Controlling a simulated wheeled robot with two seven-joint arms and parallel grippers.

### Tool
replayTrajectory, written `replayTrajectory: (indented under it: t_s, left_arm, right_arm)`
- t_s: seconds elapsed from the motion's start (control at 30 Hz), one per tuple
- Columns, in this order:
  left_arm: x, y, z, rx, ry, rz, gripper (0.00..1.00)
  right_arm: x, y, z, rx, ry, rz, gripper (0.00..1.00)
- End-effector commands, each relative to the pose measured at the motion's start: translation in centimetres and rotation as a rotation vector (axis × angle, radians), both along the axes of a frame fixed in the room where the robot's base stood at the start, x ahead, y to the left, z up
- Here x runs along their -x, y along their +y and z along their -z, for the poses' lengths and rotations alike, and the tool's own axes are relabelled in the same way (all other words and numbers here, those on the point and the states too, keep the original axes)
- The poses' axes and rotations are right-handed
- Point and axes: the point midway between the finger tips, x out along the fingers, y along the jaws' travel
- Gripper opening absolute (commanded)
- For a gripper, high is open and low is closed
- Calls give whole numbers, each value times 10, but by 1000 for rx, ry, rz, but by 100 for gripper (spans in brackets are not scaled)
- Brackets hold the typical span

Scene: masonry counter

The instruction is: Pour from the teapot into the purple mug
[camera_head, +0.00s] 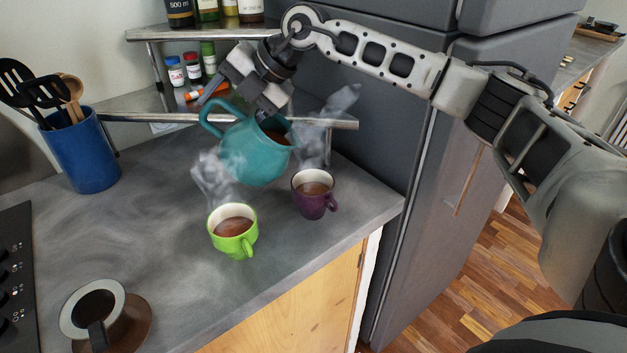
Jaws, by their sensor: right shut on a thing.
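The teal teapot (254,155) is in the middle of the head view, with brown liquid showing in its open top. It looks tilted to the right, with its handle on the left. My right gripper (243,100) is at its top and shut on it; the exact contact is hard to see. The purple mug (314,203) stands upright on the counter, just right of and below the teapot in the picture. Brown liquid shows inside the mug. No stream between teapot and mug is clear. My left gripper is not in view.
A green mug (233,240) with brown liquid stands left of the purple mug on the counter (145,235). A cup (72,318) on a brown saucer is at lower left. A blue utensil holder (82,155) and metal shelf (135,117) stand behind. The fridge (385,150) borders the right.

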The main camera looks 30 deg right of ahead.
Motion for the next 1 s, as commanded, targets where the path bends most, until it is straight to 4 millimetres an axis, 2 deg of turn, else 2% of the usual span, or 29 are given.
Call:
replayTrajectory:
  t_s: [0.03,0.17,0.23,0.47,1.0]
  left_arm:
    - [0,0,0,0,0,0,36]
    - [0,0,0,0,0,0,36]
    - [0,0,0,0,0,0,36]
    - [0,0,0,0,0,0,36]
    - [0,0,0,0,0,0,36]
  right_arm:
    - [-6,11,-3,38,25,-7,0]
    - [-18,26,19,143,113,-6,0]
    - [-24,31,21,195,154,-4,0]
    - [-26,31,24,227,181,-2,0]
    - [-42,52,41,441,355,-3,0]
